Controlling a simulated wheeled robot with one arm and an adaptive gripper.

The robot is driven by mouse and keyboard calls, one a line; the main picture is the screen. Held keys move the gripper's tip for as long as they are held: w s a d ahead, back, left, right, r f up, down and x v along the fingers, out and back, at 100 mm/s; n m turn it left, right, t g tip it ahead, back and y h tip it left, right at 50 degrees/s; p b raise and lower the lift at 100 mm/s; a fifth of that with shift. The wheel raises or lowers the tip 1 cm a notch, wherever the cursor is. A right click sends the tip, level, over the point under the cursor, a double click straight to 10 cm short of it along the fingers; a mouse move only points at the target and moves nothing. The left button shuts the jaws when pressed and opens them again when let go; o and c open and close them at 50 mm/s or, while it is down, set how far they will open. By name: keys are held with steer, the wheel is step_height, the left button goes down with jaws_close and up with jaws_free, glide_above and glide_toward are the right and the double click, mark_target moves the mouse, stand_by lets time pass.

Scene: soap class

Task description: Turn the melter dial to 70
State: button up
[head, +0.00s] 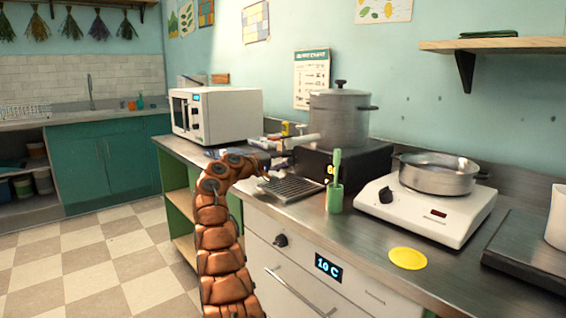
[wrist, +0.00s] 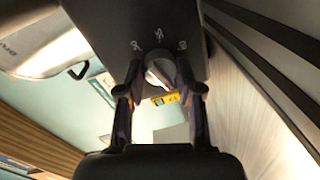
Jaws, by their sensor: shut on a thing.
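A black melter base (head: 355,160) carries a large grey lidded pot (head: 340,120) on the back counter. Yellow digits glow on its front, partly hidden by a green holder (head: 335,198); I cannot read the full number. In the wrist view, a pale dial (wrist: 158,75) sits on a black panel (wrist: 165,30) with small white icons. My gripper (wrist: 160,98) has one finger on each side of this dial and is shut on it. In the head view, my gripper (head: 284,160) is at the left side of the melter base, and the dial cannot be made out.
A white hot plate (head: 435,215) with a pan (head: 437,172) stands to the right. A yellow disc (head: 407,258) lies near the counter edge. A white microwave (head: 225,112) stands behind left. A drawer front below shows "10 C" (head: 328,267) beside another knob (head: 281,240).

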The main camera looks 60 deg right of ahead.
steer(key=o, duration=1.2)
steer(key=shift+c, duration=0.2)
steer(key=shift+a, duration=0.1)
steer(key=v, duration=1.1)
steer(key=shift+w+a, duration=0.2)
steer(key=shift+a, duration=0.15)
